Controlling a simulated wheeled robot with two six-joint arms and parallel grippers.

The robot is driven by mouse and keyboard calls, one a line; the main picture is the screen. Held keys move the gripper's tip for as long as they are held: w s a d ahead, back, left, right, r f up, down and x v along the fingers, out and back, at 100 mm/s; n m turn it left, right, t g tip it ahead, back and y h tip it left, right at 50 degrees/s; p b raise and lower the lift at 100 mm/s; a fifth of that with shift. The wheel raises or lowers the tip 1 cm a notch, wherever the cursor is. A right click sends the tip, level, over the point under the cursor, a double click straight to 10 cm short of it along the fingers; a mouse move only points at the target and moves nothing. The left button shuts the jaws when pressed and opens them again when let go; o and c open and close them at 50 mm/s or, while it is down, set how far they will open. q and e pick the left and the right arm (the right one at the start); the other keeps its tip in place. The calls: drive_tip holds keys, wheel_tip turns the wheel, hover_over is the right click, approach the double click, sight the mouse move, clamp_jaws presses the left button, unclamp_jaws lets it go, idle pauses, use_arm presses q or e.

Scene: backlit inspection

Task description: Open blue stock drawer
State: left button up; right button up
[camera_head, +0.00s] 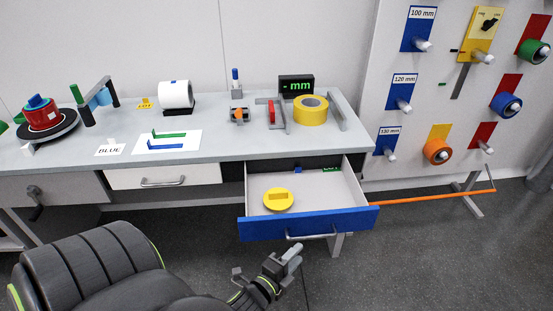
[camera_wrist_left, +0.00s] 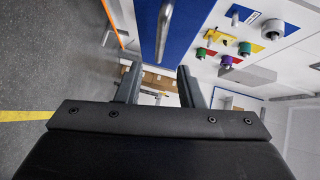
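The blue stock drawer (camera_head: 262,228) is pulled well out from under the bench in the head view. A yellow disc (camera_head: 278,199) lies inside it, and a small green item sits at its back. The grey bar handle (camera_head: 312,236) is on the blue front. My left gripper (camera_head: 288,256) is just in front of and below the front, near the handle's left end. In the left wrist view my left gripper (camera_wrist_left: 158,72) has its fingers apart with nothing between them; the handle (camera_wrist_left: 164,28) lies beyond the tips, against the blue front (camera_wrist_left: 190,30). My right gripper is not seen.
A white drawer (camera_head: 125,178) to the left is closed. The grey bench (camera_head: 225,143) holds a yellow ring (camera_head: 311,108), a white roll (camera_head: 176,95) and a red spool (camera_head: 42,116). An orange rod (camera_head: 430,197) extends right of the drawer. Open floor lies in front.

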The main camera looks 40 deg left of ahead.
use_arm(q)
drive_tip(key=s+r, duration=0.1)
drive_tip(key=s, duration=0.6)
drive_tip(key=shift+s+d, duration=0.25)
drive_tip(key=shift+s, duration=0.15)
drive_tip(key=shift+f, duration=0.1)
